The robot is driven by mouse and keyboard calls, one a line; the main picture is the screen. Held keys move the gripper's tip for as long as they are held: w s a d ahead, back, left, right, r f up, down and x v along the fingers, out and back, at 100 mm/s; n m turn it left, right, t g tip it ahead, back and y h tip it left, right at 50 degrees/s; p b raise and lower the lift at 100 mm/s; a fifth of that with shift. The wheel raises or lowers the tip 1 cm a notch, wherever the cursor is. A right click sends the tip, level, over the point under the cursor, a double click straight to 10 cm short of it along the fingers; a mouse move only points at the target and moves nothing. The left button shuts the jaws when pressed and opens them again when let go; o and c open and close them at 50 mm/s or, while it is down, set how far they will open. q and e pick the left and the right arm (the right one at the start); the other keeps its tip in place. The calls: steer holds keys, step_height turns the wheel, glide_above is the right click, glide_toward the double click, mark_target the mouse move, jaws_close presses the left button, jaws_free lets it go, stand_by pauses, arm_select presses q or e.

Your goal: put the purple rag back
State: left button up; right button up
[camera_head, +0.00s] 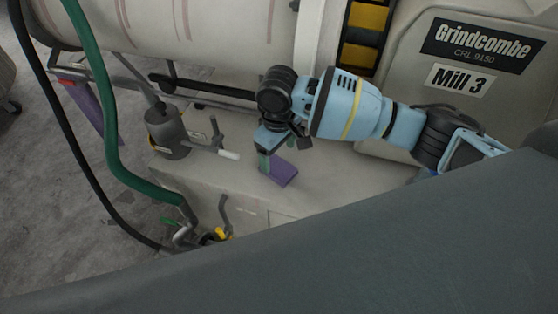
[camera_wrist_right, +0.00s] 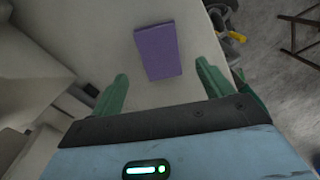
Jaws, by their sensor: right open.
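A flat purple rectangle, which looks like the folded purple rag (camera_head: 285,176), lies on the pale ledge of the mill (camera_head: 240,190), just below my right gripper (camera_head: 276,154). In the right wrist view the purple rag (camera_wrist_right: 158,51) lies flat, beyond and between the two green fingertips of the right gripper (camera_wrist_right: 163,71). The right gripper is open and empty, and I see no contact with the rag. A second purple cloth-like piece (camera_head: 97,110) hangs from a rail (camera_head: 72,82) at the left. My left gripper is not in view.
A grey cylindrical fitting (camera_head: 166,132) with a lever and pale-tipped handle stands on the ledge to the left. A green hose (camera_head: 108,125) and a black cable run down at the left. Valves with a yellow handle (camera_head: 221,234) sit at the ledge's front.

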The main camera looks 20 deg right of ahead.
mark_target(278, 167)
step_height(278, 167, up, 7)
stand_by(0.3)
steer(key=shift+f, duration=0.15)
stand_by(0.3)
